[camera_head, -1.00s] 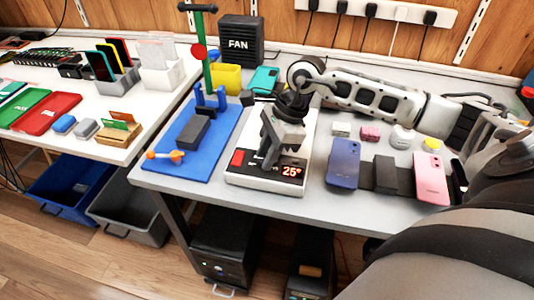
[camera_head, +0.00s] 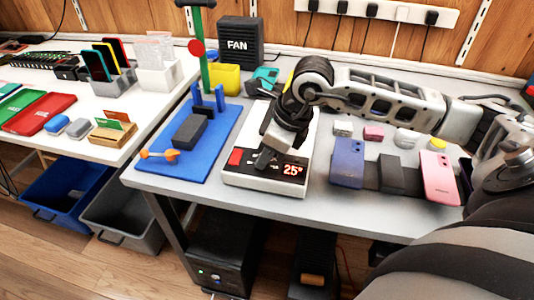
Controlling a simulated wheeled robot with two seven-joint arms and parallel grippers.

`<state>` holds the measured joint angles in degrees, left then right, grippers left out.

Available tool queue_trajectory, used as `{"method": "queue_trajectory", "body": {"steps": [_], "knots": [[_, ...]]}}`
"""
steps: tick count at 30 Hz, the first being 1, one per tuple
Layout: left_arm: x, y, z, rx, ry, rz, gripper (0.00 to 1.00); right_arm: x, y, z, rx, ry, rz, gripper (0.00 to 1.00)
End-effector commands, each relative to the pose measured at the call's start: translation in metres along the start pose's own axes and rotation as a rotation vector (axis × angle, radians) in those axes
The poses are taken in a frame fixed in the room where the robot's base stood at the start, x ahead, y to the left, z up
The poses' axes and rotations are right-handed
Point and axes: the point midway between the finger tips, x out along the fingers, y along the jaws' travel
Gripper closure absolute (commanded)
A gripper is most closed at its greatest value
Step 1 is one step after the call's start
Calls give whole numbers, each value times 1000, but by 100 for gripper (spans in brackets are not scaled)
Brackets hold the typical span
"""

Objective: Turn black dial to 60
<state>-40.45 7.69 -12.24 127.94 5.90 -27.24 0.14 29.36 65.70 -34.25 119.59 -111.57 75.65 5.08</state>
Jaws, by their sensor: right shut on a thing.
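The heating plate device (camera_head: 237,178) is a white box with a dark front panel on the grey table. Its red display (camera_head: 292,170) reads 25°. A red switch (camera_head: 236,157) sits at the left of the panel. My right gripper (camera_head: 264,162) reaches down over the device from the right, and its fingers are at the front panel, between switch and display. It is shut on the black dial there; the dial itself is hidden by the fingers. My left gripper is not in view.
A blue mat (camera_head: 168,160) with a dark block (camera_head: 189,131) lies left of the device. A blue phone (camera_head: 347,162), a black block (camera_head: 391,174) and a pink phone (camera_head: 437,178) lie to the right. A black fan box (camera_head: 239,42) stands behind.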

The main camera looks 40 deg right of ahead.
Motion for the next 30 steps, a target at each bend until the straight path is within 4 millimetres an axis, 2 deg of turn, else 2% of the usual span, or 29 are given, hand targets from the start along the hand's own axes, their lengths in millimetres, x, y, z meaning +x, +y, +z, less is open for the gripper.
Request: {"method": "queue_trajectory", "body": {"steps": [14, 15, 16, 26, 30], "knots": [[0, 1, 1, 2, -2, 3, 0, -1, -1, 0, 11, 1, -7, 98], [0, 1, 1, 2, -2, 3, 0, -1, -1, 0, 11, 1, -7, 64], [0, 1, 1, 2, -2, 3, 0, -1, -1, 0, 11, 1, -7, 55], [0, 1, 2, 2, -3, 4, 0, -2, 0, 0, 11, 0, -6, 53], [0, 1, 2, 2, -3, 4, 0, -16, -1, 0, 11, 0, -9, 53]]}}
